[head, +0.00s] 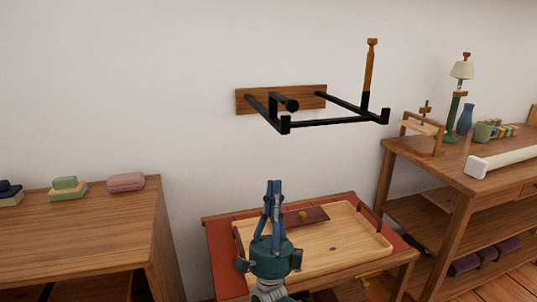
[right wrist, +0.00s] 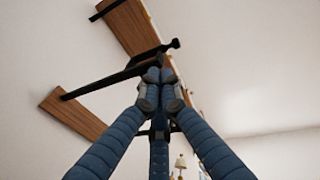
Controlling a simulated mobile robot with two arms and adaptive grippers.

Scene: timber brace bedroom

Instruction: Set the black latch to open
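A black metal bracket (head: 335,122) stands out from a wooden board (head: 250,102) on the wall. An upright wooden handle with a black lower end (head: 370,68) rises at its right side. A short black bar with a round end (head: 288,103) sits between the arms. I cannot tell which black part is the latch. My right gripper (head: 273,184) points up below the bracket and looks apart from it. Its blue fingertips are together with nothing seen between them. In the right wrist view the fingertips (right wrist: 159,76) overlap the bracket bars (right wrist: 115,77). My left gripper is not in view.
A low table with a wooden tray (head: 330,255) is below the bracket. A wooden cabinet (head: 90,230) stands at the left. The wall between is clear.

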